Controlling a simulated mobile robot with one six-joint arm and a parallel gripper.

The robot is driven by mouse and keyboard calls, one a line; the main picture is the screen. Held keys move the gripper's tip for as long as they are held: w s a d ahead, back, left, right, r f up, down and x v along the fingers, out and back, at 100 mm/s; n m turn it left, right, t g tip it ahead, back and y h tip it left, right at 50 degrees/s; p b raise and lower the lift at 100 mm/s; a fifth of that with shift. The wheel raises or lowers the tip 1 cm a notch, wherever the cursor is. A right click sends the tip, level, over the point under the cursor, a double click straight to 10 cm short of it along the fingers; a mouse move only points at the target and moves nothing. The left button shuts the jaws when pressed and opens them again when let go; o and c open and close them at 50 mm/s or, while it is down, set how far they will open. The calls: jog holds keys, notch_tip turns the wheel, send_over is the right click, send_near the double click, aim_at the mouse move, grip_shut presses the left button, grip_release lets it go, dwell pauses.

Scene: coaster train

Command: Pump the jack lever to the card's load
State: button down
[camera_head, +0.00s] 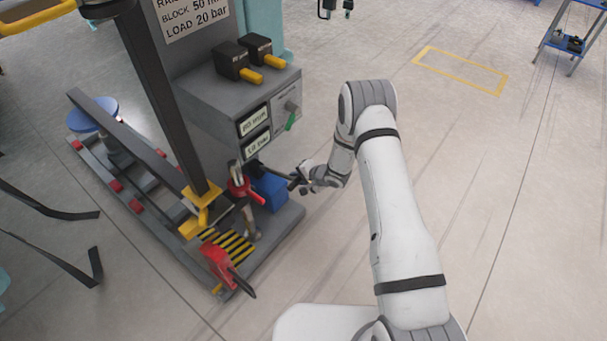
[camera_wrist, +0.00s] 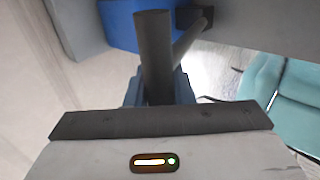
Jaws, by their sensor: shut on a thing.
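The jack lever (camera_head: 274,172) is a dark rod that runs from beside the blue pump box (camera_head: 269,191) on the stand's base to my gripper (camera_head: 300,182). My gripper is shut on the lever's outer end. In the wrist view the dark lever grip (camera_wrist: 153,50) stands up between the fingers, which it partly hides, with a thinner rod behind it. The card (camera_head: 192,15) reads BLOCK 50 mm and LOAD 20 bar; its top line is cut off. The lower readout (camera_head: 257,146) seems to show 10 bar; the upper readout (camera_head: 253,121) shows a mm value that I cannot read surely.
Two black boxes with yellow handles (camera_head: 249,77) sit on the grey cabinet. A red clamp (camera_head: 219,263) and a yellow-black striped plate (camera_head: 230,245) lie on the base.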

jog(key=shift+s+d+f, duration=0.1)
jog(key=shift+d+f, duration=0.05)
jog(key=shift+f, duration=0.4)
jog(key=shift+d+f, duration=0.15)
jog(key=shift+f, duration=0.4)
jog(key=c, duration=1.3)
grip_release()
jog(key=shift+o, duration=0.2)
jog(key=shift+r, duration=0.1)
jog(key=p+v, duration=0.3)
jog(key=v, duration=0.4)
jog(key=shift+d+r, duration=0.25)
jog(key=shift+s, duration=0.1)
